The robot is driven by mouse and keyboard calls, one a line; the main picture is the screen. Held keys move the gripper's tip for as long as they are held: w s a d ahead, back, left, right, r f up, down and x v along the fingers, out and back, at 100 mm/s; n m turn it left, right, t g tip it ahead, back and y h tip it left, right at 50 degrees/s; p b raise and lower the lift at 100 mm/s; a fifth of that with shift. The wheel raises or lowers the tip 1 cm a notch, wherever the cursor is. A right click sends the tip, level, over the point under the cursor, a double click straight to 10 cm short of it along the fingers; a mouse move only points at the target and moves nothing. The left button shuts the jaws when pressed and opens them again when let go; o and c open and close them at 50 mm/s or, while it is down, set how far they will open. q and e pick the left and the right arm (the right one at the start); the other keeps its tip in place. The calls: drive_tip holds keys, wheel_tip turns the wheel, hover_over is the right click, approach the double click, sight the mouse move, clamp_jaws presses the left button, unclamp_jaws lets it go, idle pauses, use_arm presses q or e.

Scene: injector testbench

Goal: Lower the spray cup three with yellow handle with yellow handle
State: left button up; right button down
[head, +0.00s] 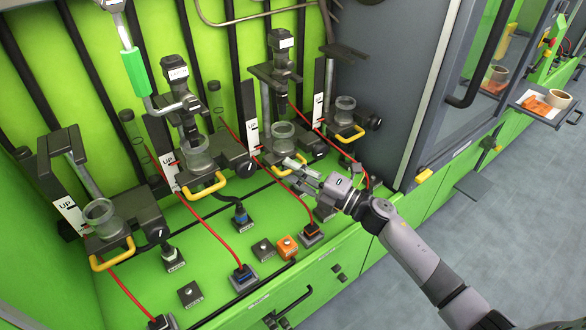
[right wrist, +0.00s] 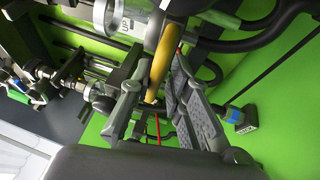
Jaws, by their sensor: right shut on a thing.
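The third spray cup from the left (head: 283,131) is a clear cup on a dark holder with a yellow handle (head: 287,169) at its front. My right gripper (head: 297,171) is at this handle, with its fingers shut on it. In the right wrist view the yellow handle (right wrist: 164,55) passes between the two grey fingers of my right gripper (right wrist: 158,88). The fingers partly cover the handle in the head view. A white "UP" label strip (head: 253,138) stands left of this cup. My left gripper is not in view.
Similar cups with yellow handles stand on both sides: first (head: 113,255), second (head: 206,187) and fourth (head: 350,136). Red cables (head: 192,222) cross the green bench. An orange block (head: 286,247) sits in front. A grey cabinet wall (head: 385,70) rises on the right.

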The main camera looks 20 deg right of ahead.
drive_tip(key=c, duration=1.7)
unclamp_jaws()
drive_tip(key=shift+d, duration=0.1)
drive_tip(key=shift+s, duration=0.1)
drive_tip(key=v, duration=1.2)
